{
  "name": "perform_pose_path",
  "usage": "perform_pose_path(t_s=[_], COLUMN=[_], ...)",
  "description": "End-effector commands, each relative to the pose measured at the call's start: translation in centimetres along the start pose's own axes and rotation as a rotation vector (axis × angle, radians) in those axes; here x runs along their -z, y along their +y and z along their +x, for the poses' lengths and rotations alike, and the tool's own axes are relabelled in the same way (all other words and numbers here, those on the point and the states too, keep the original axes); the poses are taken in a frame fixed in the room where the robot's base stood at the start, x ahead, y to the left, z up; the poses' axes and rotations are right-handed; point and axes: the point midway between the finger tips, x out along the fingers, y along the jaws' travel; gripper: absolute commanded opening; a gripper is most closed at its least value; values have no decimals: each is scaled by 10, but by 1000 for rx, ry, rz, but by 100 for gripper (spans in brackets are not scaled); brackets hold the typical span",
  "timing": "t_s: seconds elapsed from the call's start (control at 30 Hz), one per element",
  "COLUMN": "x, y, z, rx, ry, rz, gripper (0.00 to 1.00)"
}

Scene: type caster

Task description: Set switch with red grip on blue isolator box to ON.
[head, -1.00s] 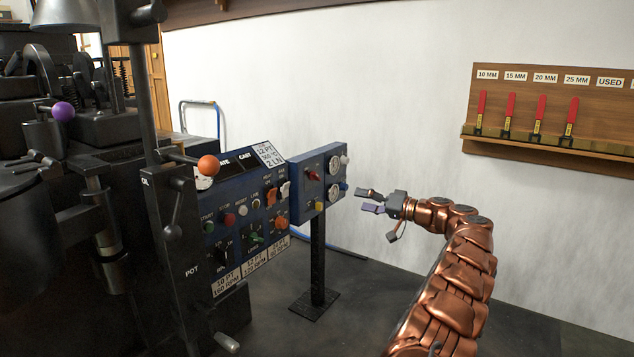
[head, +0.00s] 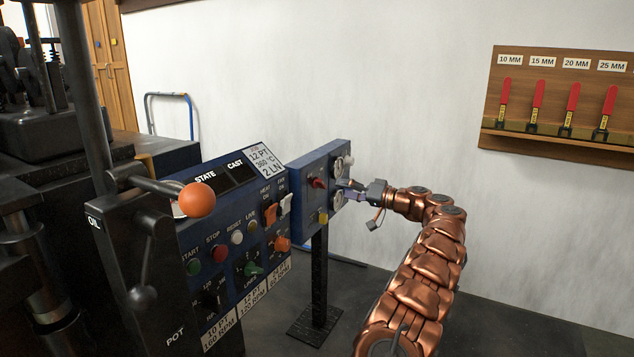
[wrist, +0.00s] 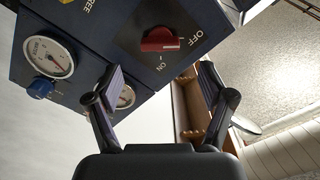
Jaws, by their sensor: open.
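The blue isolator box (head: 304,170) stands on a black post, facing right towards my arm. Its red grip (head: 317,183) shows small in the head view. In the wrist view the red grip (wrist: 158,40) sits on a dark plate and lies roughly level, its right end towards the OFF mark. The ON label is below it. My gripper (wrist: 160,82) is open and empty, with its two fingers apart and short of the red grip. In the head view my gripper (head: 348,190) is just right of the box face, partly in front of it.
A wooden rack (head: 560,105) with red-handled tools hangs on the right wall.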

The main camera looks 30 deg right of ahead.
Motion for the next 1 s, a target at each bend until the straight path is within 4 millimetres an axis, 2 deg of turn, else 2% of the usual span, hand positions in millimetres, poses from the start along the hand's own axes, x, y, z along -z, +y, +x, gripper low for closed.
perform_pose_path(t_s=[0.5, 0.7, 0.97, 1.0], x=[-1, -1, -1, -1], y=[2, 0, 0, 0], z=[63, 73, 74, 74], rx=[-2, 0, 1, 1], ry=[-1, -2, -1, -1], rz=[0, 1, 1, 1], gripper=[81, 81, 81, 77])
